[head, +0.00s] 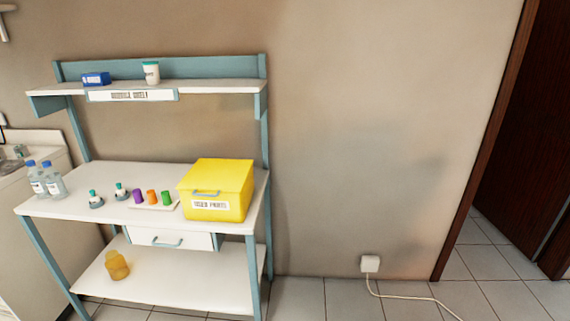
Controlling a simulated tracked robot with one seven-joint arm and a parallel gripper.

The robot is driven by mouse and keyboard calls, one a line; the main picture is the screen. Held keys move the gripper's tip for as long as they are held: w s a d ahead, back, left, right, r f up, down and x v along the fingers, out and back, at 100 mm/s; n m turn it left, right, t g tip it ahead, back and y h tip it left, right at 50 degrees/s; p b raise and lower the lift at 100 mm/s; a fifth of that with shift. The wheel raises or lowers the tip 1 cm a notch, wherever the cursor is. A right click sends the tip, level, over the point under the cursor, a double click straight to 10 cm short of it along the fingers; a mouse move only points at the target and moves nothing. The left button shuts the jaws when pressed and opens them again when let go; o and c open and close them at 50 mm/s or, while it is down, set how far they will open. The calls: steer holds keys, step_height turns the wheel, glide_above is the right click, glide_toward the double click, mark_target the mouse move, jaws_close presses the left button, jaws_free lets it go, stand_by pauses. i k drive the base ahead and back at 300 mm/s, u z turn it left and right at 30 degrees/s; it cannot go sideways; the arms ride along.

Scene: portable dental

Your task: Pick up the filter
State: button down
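I cannot tell for certain which thing is the filter. On the middle shelf of a teal-framed workbench (105,172) stand two small grey pieces with teal tops, a left one (95,200) and a right one (121,191). To their right, purple (138,196), orange (152,197) and green (166,198) cylinders stand in a row at a small white tray (145,206). My gripper is not in view.
A yellow lidded box (217,182) stands at the bench's right end, two bottles (47,182) at its left. A blue box (96,79) and white cup (151,72) are on the top shelf, an amber bottle (117,266) below. A cable (410,297) crosses the floor.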

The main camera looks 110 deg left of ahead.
mark_target(120, 191)
steer(key=k, duration=1.15)
steer(key=u, duration=0.1)
steer(key=i, duration=0.1)
steer(key=u, duration=2.95)
steer(key=i, duration=0.2)
steer(key=u, duration=2.7)
steer(key=k, duration=0.85)
steer(key=u, duration=0.5)
